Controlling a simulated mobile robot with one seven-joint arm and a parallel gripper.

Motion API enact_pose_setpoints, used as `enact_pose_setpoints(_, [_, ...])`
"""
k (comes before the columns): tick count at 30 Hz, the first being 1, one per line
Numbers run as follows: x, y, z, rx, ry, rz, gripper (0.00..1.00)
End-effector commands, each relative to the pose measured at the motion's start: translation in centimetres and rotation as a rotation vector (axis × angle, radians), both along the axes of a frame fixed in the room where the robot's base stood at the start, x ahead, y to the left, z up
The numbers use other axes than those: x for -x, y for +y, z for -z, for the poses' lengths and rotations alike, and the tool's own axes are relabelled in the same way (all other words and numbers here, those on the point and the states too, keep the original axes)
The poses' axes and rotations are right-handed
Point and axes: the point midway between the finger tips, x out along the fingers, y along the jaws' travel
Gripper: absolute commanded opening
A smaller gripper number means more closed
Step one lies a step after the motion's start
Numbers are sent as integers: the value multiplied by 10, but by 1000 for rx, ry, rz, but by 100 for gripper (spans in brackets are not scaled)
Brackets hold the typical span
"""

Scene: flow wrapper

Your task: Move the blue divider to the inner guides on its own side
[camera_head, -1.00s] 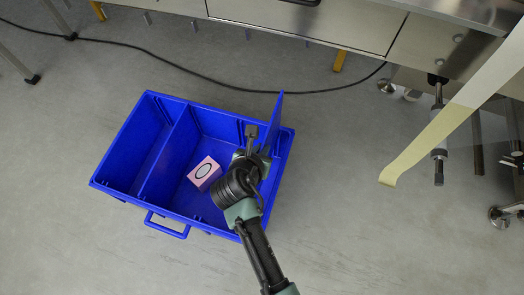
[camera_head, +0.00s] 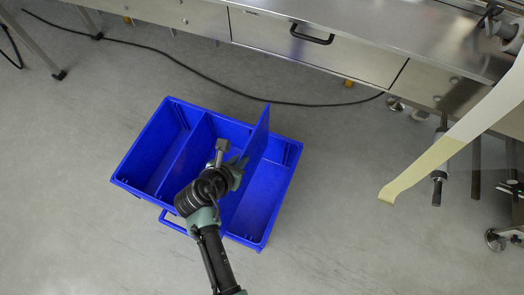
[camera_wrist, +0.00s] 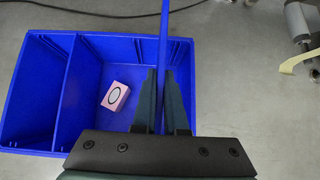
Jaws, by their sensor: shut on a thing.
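My gripper (camera_head: 238,168) is shut on the raised blue divider (camera_head: 258,136), a thin upright panel standing above the rim of the blue crate (camera_head: 135,190). In the wrist view the divider (camera_wrist: 164,38) shows edge-on between the two fingers (camera_wrist: 160,75). It is over the right part of the crate, inward from the right wall. Its lower edge is hidden, so I cannot tell whether it touches any guides. A second blue divider (camera_head: 187,155) stands in the crate to the left. Guide ribs (camera_head: 286,153) show on the far wall near the right end.
A pink box with a dark oval (camera_wrist: 115,96) lies in the crate between the dividers; my arm hides it in the head view. A steel machine (camera_head: 300,50) stands behind, and a pale film strip (camera_head: 435,155) hangs at right. Grey floor surrounds the crate.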

Motion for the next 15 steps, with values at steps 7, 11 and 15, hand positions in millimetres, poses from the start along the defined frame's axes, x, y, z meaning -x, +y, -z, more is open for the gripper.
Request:
enact_pose_setpoints(7, [-31,45,-36,-3,-5,-5,0])
enact_pose_setpoints(11, [-48,55,-52,-2,-6,-13,0])
enact_pose_setpoints(15, [-60,59,-63,0,-4,-20,0])
